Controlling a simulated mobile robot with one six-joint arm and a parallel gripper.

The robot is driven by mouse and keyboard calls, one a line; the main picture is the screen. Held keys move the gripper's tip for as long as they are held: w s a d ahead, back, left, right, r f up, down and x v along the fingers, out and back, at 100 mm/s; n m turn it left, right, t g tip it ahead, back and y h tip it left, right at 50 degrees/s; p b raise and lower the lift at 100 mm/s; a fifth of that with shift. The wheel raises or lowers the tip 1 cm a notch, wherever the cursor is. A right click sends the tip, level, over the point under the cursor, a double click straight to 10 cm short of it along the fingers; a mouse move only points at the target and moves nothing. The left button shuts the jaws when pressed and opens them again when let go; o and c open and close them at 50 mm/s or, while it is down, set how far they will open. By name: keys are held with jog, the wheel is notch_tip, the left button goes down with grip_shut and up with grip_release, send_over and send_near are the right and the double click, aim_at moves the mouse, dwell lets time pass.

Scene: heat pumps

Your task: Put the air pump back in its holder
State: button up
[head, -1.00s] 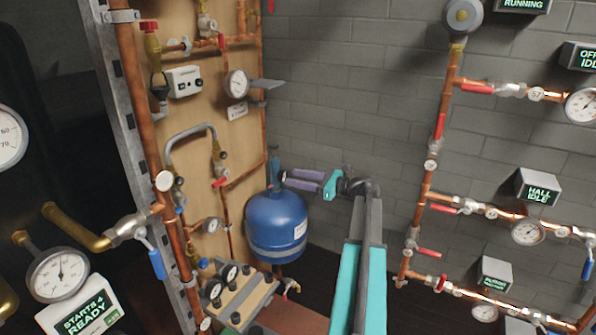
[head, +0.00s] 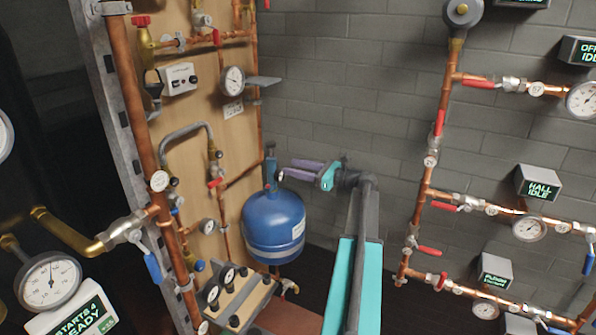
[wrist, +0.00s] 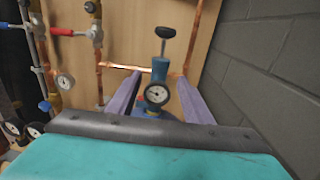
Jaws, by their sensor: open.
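The air pump seems to be the slim blue upright body (wrist: 161,62) with a black T-handle (wrist: 165,32) in the wrist view. It stands upright between my finger lines, and a round gauge (wrist: 157,94) sits in front of it. In the head view its blue upright part (head: 270,166) shows above the round blue tank (head: 273,228). My gripper (head: 287,172) is open, with purple fingers pointing left at the tank's top; the wrist view also shows it (wrist: 160,88). Nothing is held. I cannot pick out the pump's holder for sure.
A tray with gauges (head: 240,300) is below, left of the tank. Pipes line the right wall (head: 420,205). The wall space above my gripper is clear.

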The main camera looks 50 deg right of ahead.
aim_at(271, 161)
jog(key=shift+p+x, duration=0.45)
jog(key=shift+x, duration=4.5)
jog(key=shift+s, duration=0.1)
grip_shut()
jog(key=shift+r, duration=0.1)
jog(key=shift+r, duration=0.1)
